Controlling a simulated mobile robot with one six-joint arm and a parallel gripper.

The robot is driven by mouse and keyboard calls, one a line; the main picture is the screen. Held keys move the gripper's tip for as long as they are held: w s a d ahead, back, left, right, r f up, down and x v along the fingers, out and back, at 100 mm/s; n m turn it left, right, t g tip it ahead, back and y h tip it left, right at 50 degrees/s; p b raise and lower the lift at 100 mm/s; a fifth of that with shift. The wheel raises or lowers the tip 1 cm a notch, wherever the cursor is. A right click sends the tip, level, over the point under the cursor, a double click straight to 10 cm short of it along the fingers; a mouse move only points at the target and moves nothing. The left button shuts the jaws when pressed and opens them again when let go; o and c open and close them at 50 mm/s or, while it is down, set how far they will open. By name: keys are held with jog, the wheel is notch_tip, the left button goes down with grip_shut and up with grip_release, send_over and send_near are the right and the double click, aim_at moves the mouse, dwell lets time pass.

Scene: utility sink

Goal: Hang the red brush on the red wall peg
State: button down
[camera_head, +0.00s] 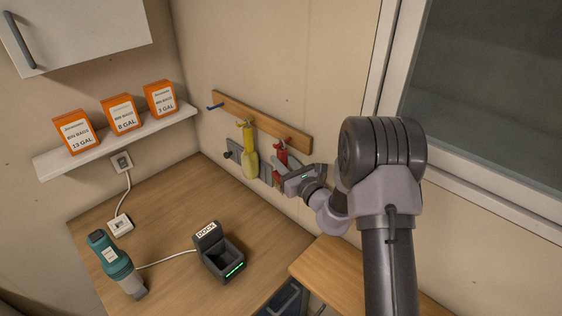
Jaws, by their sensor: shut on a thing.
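The red brush (281,153) is upright against the wall at the right part of the wooden peg rail (262,123). My gripper (283,170) is shut on it, reaching in from the right, and covers part of its lower body. The top of the brush is close to the rail. The red peg cannot be made out clearly behind the brush top, so I cannot tell whether the brush is on it.
A yellow brush (249,155) hangs just left of the red one. A blue peg (215,106) at the rail's left end is bare. A grey wall strip (237,152) is below. The counter holds a dock (218,252) and a teal device (115,265). Orange boxes (122,114) stand on a shelf.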

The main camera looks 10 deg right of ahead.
dwell(0.3)
jog(key=c, duration=1.1)
grip_release()
